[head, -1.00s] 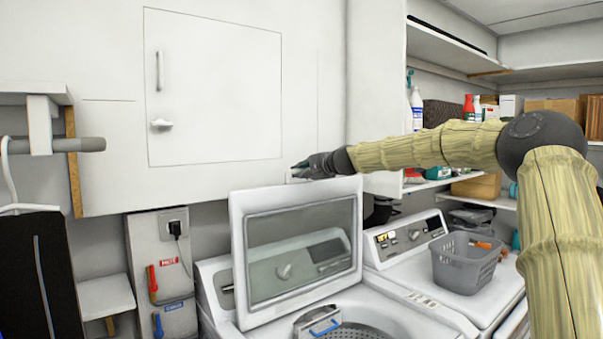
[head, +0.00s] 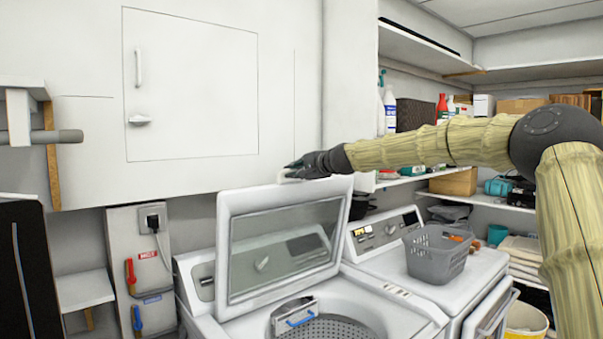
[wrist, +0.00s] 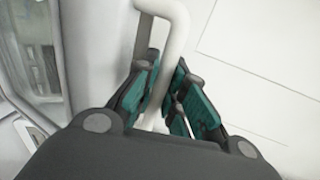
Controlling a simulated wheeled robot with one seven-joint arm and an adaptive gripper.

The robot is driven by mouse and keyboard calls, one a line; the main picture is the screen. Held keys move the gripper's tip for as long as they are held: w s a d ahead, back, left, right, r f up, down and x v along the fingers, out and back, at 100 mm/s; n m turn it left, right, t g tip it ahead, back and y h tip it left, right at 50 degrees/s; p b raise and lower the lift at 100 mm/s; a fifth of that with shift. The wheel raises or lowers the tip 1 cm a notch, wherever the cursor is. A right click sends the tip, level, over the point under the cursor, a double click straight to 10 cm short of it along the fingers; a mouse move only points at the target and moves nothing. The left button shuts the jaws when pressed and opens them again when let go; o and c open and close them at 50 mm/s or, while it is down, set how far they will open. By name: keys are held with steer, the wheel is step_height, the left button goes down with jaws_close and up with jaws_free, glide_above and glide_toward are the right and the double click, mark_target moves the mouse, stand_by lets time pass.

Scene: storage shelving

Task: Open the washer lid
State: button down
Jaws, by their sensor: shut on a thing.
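The washer lid (head: 225,250) is a white frame with a glass window. It stands raised and tilted above the open drum of the washer (head: 365,325) in the head view. My gripper (head: 291,172) is at the lid's top edge. In the wrist view my gripper (wrist: 165,103) is shut on a white bar handle (wrist: 180,30), which passes between its teal finger pads. In the head view the fingers mostly hide this handle.
A second machine (head: 460,285) stands to the right with a grey basket (head: 437,262) on top. A white cabinet (head: 190,85) is on the wall behind the lid. Shelves (head: 430,40) with bottles and boxes are at the right.

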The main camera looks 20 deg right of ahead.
steer(key=c, duration=1.5)
jaws_free()
steer(key=shift+v, duration=5.95)
